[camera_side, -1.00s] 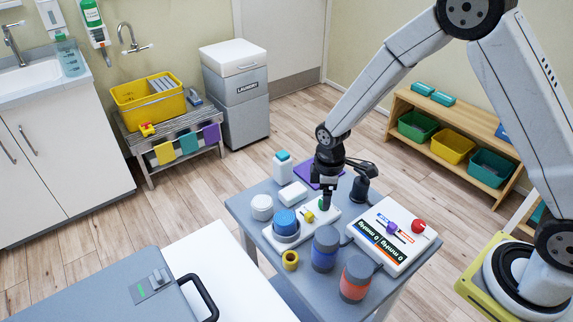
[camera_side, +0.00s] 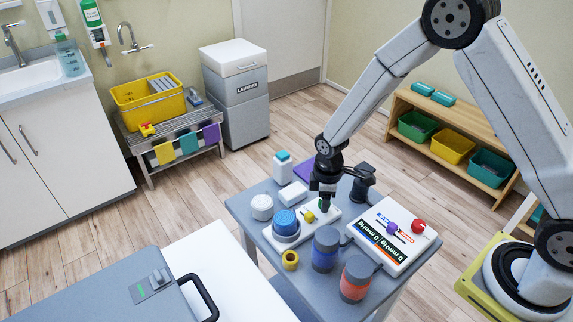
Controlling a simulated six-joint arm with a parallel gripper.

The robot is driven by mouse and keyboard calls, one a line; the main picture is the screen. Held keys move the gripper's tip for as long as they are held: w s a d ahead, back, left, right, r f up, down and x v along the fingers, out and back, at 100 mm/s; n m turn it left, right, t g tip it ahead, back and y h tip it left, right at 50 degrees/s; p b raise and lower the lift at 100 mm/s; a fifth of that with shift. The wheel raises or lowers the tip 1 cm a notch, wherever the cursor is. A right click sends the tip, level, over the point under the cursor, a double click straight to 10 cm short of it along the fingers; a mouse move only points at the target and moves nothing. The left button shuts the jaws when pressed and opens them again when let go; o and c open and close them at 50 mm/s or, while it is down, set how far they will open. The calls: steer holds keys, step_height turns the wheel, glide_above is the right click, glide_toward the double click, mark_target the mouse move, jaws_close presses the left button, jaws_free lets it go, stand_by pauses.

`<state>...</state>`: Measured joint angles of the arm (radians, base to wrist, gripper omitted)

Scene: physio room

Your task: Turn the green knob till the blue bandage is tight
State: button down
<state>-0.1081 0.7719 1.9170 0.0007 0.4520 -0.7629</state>
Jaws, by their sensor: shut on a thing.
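My gripper (camera_side: 325,199) points down at the white base plate (camera_side: 331,219) on the table. It is shut on the green knob (camera_side: 320,203), which is small and mostly hidden by the fingers. A yellow knob (camera_side: 309,217) sits beside it on the plate. A grey cylinder with a blue band (camera_side: 325,250) stands in front. I cannot tell which of these two is the blue bandage, or how tight it is.
The white gauge box (camera_side: 395,237), with red and purple knobs, stands right of the plate.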

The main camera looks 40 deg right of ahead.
steer(key=shift+m, duration=0.5)
steer(key=m, duration=1.2)
steer(key=shift+m, duration=0.3)
stand_by(0.3)
steer(key=shift+c, duration=1.3)
jaws_free()
steer(key=shift+r, duration=0.1)
steer(key=shift+r, duration=3.8)
